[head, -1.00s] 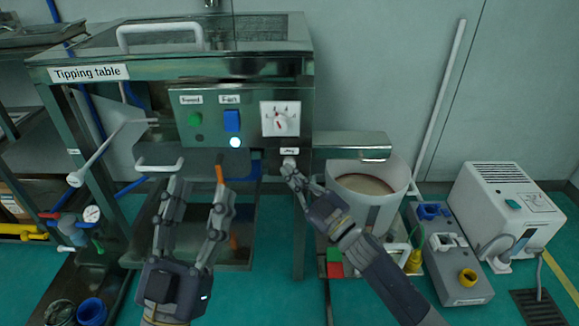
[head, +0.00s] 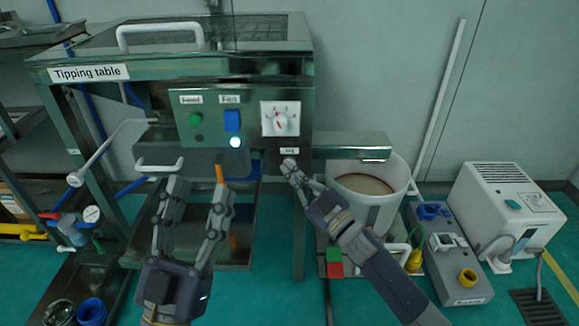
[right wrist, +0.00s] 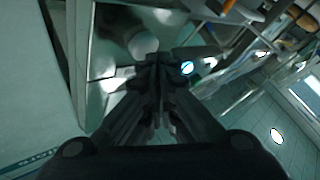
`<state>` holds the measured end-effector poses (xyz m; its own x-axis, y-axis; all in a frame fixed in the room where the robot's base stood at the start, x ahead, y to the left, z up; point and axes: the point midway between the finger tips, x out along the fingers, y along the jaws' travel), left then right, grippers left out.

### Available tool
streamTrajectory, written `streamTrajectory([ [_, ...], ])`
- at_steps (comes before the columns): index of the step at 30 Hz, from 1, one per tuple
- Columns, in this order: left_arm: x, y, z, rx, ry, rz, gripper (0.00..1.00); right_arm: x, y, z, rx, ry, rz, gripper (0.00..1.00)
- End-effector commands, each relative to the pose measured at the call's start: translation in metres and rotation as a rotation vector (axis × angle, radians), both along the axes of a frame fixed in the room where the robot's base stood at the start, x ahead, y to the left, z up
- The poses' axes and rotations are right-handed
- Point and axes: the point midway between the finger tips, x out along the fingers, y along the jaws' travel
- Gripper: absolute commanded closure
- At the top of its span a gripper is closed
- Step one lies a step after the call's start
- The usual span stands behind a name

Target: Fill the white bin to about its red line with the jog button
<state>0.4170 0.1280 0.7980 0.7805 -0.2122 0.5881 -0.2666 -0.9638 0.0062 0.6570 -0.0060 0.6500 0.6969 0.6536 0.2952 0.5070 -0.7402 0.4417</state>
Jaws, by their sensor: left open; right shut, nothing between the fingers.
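The white jog button (head: 289,161) sits under its small label at the lower right of the machine's front. My right gripper (head: 291,168) is shut and empty, its fingertips at the button; I cannot tell whether they press it. In the right wrist view a pale round knob, likely the button (right wrist: 142,44), is close beside the fingertips (right wrist: 160,62). The white bin (head: 396,210) stands under the spout to the right. Tan material (head: 364,185) lies inside it, close to the red line (head: 346,177) near the rim. My left gripper (head: 196,184) is open and empty in front of the machine.
The machine's spout (head: 350,146) reaches over the bin's back. A grey unit (head: 450,262) and a white box (head: 507,205) stand right of the bin.

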Motion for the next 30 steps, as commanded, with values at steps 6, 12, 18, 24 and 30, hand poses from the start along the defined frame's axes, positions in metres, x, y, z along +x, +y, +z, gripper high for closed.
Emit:
streamTrajectory([
  [6, -0.0001, -0.0002, -0.0001, -0.001, -0.002, 0.0, 0.5, 0.0008, 0.0002, 0.0, 0.001, 0.001, 0.0, 1.0],
  [12, -0.0014, 0.0001, 0.0014, -0.003, -0.012, -0.001, 0.5, 0.0025, 0.0002, 0.0, 0.001, 0.0, 0.001, 1.0],
  [18, -0.0034, 0.0005, 0.0049, -0.008, -0.03, -0.001, 0.5, 0.0044, 0.0003, 0.0001, 0.001, 0.0, 0.001, 1.0],
  [24, -0.0048, 0.0005, 0.0078, -0.011, -0.045, -0.003, 0.5, 0.0062, 0.0002, 0.0, 0.0, 0.0, 0.0, 1.0],
  [30, -0.0061, 0.0005, 0.0095, -0.014, -0.055, -0.003, 0.5, 0.0081, 0.0002, -0.0002, 0.001, 0.001, 0.0, 1.0],
])
